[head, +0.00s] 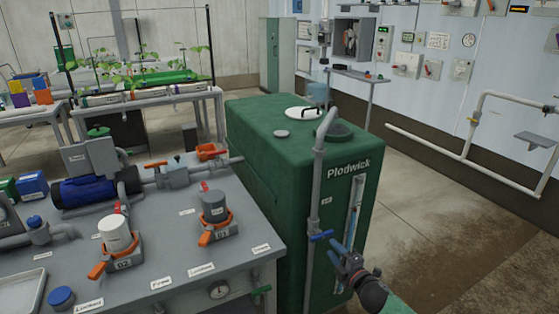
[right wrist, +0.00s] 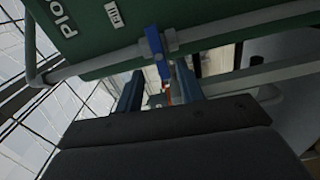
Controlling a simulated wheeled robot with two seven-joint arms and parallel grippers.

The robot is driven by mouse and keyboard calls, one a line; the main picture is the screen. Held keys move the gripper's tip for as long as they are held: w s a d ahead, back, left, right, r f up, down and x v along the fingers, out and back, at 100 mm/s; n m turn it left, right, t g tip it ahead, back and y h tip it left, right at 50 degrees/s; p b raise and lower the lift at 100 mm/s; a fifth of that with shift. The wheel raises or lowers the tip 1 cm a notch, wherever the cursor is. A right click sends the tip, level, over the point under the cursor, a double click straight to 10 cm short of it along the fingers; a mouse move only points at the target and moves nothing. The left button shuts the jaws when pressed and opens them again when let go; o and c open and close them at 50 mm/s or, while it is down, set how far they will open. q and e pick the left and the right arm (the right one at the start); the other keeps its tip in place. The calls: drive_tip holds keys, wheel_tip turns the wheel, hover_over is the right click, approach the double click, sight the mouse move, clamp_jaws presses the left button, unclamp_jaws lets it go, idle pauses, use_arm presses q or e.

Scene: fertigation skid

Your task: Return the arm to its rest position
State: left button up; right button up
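My right gripper (head: 343,250) is in front of the green Plodwick tank (head: 262,185), low at its right front corner. Its two blue fingers stand apart with nothing held between them, and they also show in the right wrist view (right wrist: 158,82). A blue valve handle (head: 320,236) on the grey fill pipe (head: 318,180) is just left of the fingertips. In the right wrist view the blue handle (right wrist: 156,52) appears just beyond the fingertips, and I cannot tell whether they touch. My left gripper is not in view.
A grey bench (head: 200,262) with a blue pump (head: 95,190) and orange-handled valves stands left of the tank. Grey wall piping (head: 455,160) runs at the right. The floor (head: 440,220) right of the tank is clear, with a dark stain.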

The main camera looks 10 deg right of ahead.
drive_tip(key=s+d+f+m+g+h, duration=0.2)
drive_tip(key=s+d+m+g+h, duration=0.3)
drive_tip(key=m+h, duration=0.6)
drive_tip(key=s+a+f+m+g+y, duration=0.2)
drive_tip(key=s+a, duration=0.3)
drive_tip(key=s, duration=0.7)
drive_tip(key=s+a+f+m+g+y, duration=0.2)
drive_tip(key=s+a+f+m+g, duration=0.1)
drive_tip(key=s, duration=1)
drive_tip(key=s+a+f+m+g+y, duration=0.2)
drive_tip(key=s+a, duration=0.6)
drive_tip(key=s, duration=0.4)
wheel_tip(320, 180, down, 4)
drive_tip(key=m+g, duration=0.1)
drive_tip(key=g, duration=0.1)
drive_tip(key=shift+s+a+r+g+y, duration=0.2)
drive_tip(key=shift+a+r+g+y, duration=0.1)
drive_tip(key=shift+a+g, duration=0.1)
drive_tip(key=shift+o, duration=0.4)
